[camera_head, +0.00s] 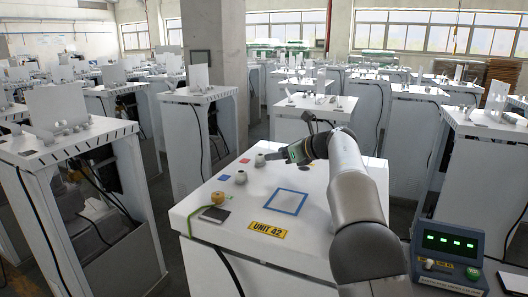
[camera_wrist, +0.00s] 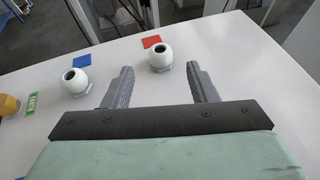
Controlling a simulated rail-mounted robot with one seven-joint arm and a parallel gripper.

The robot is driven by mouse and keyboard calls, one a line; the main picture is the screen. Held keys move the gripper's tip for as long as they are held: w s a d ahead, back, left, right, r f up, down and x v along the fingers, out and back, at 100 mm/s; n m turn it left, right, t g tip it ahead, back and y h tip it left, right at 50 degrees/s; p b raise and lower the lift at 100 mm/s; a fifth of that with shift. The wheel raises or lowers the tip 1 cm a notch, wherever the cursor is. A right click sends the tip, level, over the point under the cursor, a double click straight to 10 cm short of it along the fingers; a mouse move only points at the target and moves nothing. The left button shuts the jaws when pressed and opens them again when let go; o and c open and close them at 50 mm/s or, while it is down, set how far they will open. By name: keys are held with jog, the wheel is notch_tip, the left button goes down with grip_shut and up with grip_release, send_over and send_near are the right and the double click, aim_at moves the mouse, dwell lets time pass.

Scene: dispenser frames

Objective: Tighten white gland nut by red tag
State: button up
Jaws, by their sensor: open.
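The white gland nut by the red tag (camera_wrist: 160,56) is a round white piece with a dark hole on top, standing upright on the white table top. The red tag (camera_wrist: 151,41) lies flat just behind it. In the head view the nut (camera_head: 260,160) is at the far edge of the table, left of my gripper (camera_head: 275,155). In the wrist view my gripper (camera_wrist: 159,76) is open and empty, with one finger on each side of the nut's line. The nut sits around the fingertips, with gaps on both sides; I cannot tell the height difference.
A second white nut (camera_wrist: 76,82) stands left by a blue tag (camera_wrist: 82,61). A yellow nut (camera_wrist: 9,104) is farther left by a green label (camera_wrist: 31,104). A blue outlined square (camera_head: 287,201) marks clear table. A control box (camera_head: 446,252) stands front right.

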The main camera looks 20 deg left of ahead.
aim_at(260, 158)
jog(key=p+x, duration=0.2)
jog(key=x, duration=0.4)
jog(key=shift+w+a, duration=0.1)
jog(key=shift+a, duration=0.2)
jog(key=c, duration=1)
